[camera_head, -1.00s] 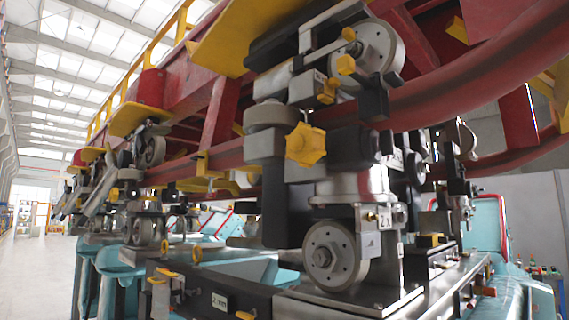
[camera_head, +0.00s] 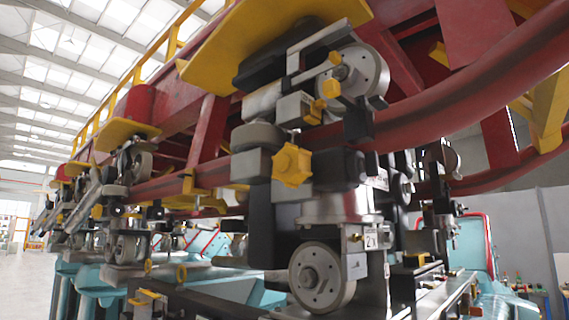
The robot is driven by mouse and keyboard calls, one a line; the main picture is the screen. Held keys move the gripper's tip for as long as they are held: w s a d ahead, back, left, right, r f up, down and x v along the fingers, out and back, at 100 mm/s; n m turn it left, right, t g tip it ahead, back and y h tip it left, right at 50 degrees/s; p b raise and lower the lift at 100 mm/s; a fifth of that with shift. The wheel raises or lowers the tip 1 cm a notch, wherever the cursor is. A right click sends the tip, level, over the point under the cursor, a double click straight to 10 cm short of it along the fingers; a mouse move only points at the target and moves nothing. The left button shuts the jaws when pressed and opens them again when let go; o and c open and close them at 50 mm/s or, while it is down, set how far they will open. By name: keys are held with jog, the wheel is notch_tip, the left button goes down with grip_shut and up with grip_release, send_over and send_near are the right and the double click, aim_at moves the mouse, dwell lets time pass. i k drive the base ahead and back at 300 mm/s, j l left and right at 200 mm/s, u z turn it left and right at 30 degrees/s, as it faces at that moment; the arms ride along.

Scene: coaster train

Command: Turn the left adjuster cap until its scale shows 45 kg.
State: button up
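A smaller yellow cap (camera_head: 331,88) sits higher, by the upper wheel (camera_head: 355,76). I see no readable kg scale on either. My gripper is not in view.
The lower grey wheel (camera_head: 322,277) hangs under the assembly. The curved red rail (camera_head: 430,125) crosses in front at upper right, and a yellow plate (camera_head: 255,35) juts out above. Teal supports (camera_head: 80,285) stand below. Clear floor (camera_head: 25,285) lies at far left.

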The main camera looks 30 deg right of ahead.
aim_at(293, 165)
jog(key=l+z, duration=0.25)
jog(key=l, duration=1.1)
